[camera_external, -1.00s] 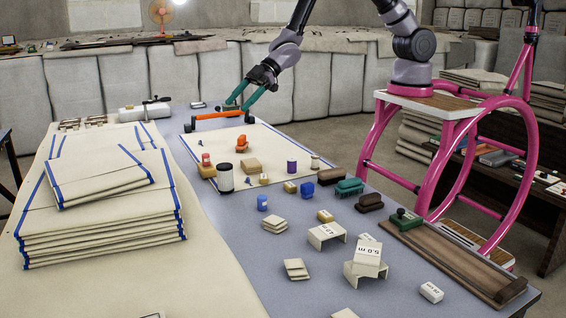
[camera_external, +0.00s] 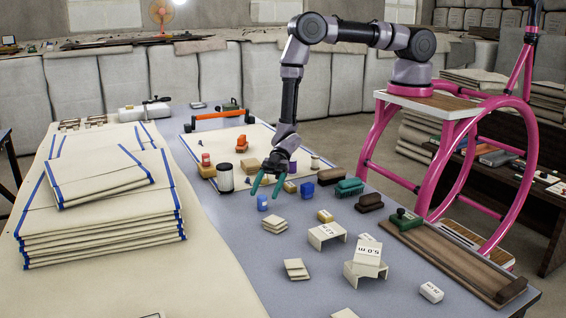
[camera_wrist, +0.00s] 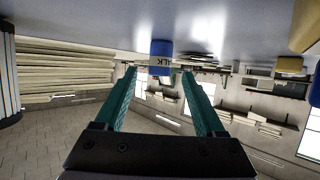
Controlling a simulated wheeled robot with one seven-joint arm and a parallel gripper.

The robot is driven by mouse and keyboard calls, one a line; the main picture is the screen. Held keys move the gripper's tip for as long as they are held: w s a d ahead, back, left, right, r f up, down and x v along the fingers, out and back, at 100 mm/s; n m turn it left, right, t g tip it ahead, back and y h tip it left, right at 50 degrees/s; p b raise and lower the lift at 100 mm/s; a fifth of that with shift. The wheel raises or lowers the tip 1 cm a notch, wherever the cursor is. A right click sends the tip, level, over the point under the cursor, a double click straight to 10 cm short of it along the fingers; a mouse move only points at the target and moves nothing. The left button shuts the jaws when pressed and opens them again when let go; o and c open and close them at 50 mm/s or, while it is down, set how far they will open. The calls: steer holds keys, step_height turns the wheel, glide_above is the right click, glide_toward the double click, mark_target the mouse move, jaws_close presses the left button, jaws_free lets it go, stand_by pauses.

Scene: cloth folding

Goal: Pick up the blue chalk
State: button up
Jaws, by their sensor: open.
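The blue chalk (camera_external: 262,203) is a small blue cylinder standing on the grey-blue table in the external view. In the wrist view, where the table is at the top, the blue chalk (camera_wrist: 161,48) has a pale band with letters ending in "LK". My gripper (camera_external: 265,192) has teal fingers and hangs low, close to the chalk. In the wrist view my gripper (camera_wrist: 159,74) is open, with the chalk lined up between the fingertips. Nothing is held. I cannot tell whether a finger touches the chalk.
Folded cloths (camera_external: 100,235) are stacked at left. The front table surface (camera_external: 235,265) has free room.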

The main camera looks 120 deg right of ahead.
mark_target(262, 196)
steer(key=x, duration=0.3)
steer(key=shift+w+f, duration=0.1)
steer(key=shift+f, duration=0.05)
steer(key=shift+a, duration=0.1)
